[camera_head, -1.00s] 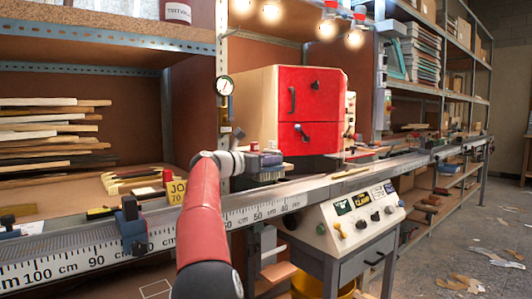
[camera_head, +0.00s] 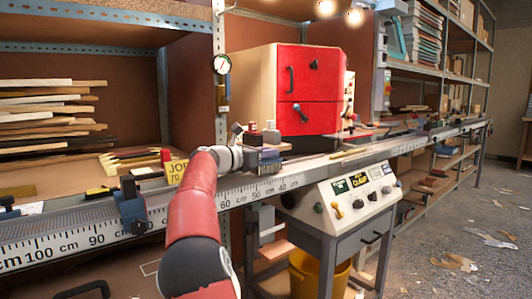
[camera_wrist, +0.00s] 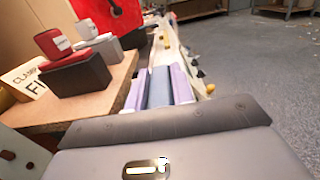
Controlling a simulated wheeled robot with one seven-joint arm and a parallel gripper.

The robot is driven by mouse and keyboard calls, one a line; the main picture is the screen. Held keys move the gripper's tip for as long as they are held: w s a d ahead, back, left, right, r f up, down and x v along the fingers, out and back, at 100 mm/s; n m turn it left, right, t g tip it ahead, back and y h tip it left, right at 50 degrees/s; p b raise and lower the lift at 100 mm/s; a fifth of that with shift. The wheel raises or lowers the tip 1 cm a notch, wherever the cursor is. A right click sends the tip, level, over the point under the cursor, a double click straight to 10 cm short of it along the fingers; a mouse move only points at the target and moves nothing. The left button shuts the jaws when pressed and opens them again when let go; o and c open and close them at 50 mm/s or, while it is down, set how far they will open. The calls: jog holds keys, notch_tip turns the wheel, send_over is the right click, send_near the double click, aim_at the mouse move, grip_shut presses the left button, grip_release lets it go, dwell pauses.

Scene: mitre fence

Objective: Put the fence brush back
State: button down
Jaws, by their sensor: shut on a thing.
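My gripper (camera_head: 268,162) is just in front of the wooden ledge, close above the long metal fence (camera_head: 330,164). In the wrist view its two lavender fingers (camera_wrist: 160,90) are shut on a narrow blue-grey piece (camera_wrist: 159,88), which I take to be the fence brush. Only its gripped part shows clearly, and I cannot make out bristles. I cannot tell whether it touches the fence. A blue stop (camera_head: 130,206) sits on the fence to the left, apart from my gripper.
Close beside my gripper, the wooden ledge (camera_wrist: 85,108) carries red-topped blocks (camera_wrist: 53,43) and a sign (camera_wrist: 27,88). A red-fronted machine (camera_head: 312,88) stands behind. A control panel (camera_head: 360,195) is below the fence at right. Wood strips (camera_head: 45,120) fill the left shelf.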

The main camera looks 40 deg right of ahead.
jog(key=shift+f+b, duration=0.4)
jog(key=shift+f, duration=0.05)
jog(key=c, duration=1.1)
grip_release()
jog(key=a, duration=0.2)
jog(key=a+b, duration=0.1)
jog(key=a, duration=0.2)
jog(key=w+a, duration=0.1)
jog(key=a, duration=0.1)
jog(key=shift+a+b, duration=0.3)
jog(key=shift+a, duration=0.1)
jog(key=shift+s, duration=0.1)
